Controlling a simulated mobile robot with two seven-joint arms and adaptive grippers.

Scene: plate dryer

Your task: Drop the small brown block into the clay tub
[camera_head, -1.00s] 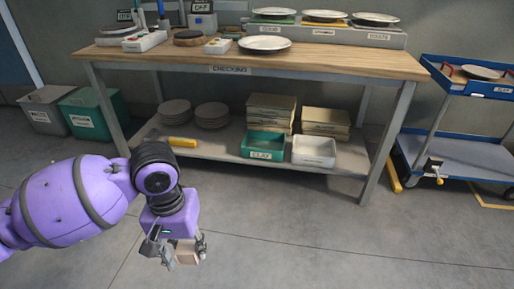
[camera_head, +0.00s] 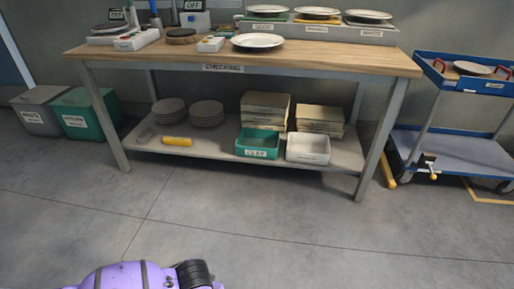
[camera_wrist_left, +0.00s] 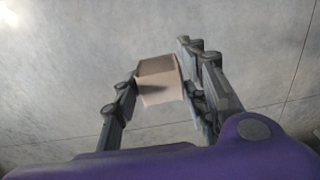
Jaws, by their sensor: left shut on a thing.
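The small brown block (camera_wrist_left: 160,80) is between the fingers of my left gripper (camera_wrist_left: 158,88) in the left wrist view. The gripper is shut on it, with bare grey floor behind. In the head view only part of my left arm shows at the bottom edge; its gripper and the block are out of that picture. The clay tub (camera_head: 257,154) is a green open box with a CLAY label on the lower shelf of the bench. It stands well away from my arm. My right gripper is in neither view.
A white tub (camera_head: 308,161) stands right beside the clay tub. Stacked boxes (camera_head: 265,101) are behind them. Plate stacks (camera_head: 206,109) and a yellow object (camera_head: 177,141) share the shelf (camera_head: 215,148). The wooden bench top (camera_head: 330,58) overhangs it. A blue cart (camera_head: 455,150) is at right. The floor in front is clear.

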